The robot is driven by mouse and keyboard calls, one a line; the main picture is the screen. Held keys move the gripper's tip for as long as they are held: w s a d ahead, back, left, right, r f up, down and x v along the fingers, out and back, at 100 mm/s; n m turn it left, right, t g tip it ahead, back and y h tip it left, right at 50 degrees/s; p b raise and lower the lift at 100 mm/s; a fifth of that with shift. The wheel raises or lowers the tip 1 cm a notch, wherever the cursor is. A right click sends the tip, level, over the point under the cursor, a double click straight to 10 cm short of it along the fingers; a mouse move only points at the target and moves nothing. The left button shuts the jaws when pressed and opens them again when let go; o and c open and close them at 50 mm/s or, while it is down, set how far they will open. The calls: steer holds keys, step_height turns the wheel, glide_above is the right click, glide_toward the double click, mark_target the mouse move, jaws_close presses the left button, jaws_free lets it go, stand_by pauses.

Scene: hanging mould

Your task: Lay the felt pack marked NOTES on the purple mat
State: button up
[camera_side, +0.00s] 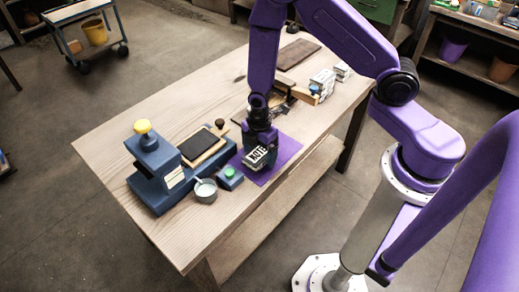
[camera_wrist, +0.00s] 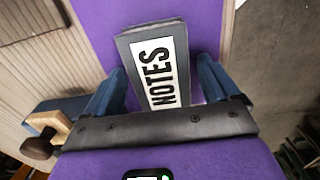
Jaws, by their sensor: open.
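The felt pack marked NOTES (camera_wrist: 160,66) is a grey block with a white label and black letters. It lies over the purple mat (camera_wrist: 195,20), between my fingers. My gripper (camera_wrist: 163,72) is open around the pack, with a finger on each side. The left finger is close to the pack; a gap shows at the right finger. In the side view, the pack (camera_side: 257,157) shows below my gripper (camera_side: 261,146), over the purple mat (camera_side: 286,150) near the table's front edge. My gripper hides part of the pack and mat there.
Left of the mat are a blue box with a green button (camera_side: 230,175), a grey cup (camera_side: 205,191), a black pad (camera_side: 198,146) and a blue press with a yellow knob (camera_side: 142,127). White boxes (camera_side: 323,82) and a brown board (camera_side: 298,53) lie farther back.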

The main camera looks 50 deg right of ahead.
mark_target(259, 152)
steer(key=shift+r, duration=0.1)
step_height(259, 152, up, 11)
steer(key=s+d+r+m, duration=0.1)
steer(key=s+r+m, duration=0.1)
steer(key=s+r, duration=0.5)
steer(key=s+d+r+m, duration=0.1)
steer(key=s+r+m, duration=0.2)
steer(key=s+r, duration=0.4)
steer(key=s, duration=0.8)
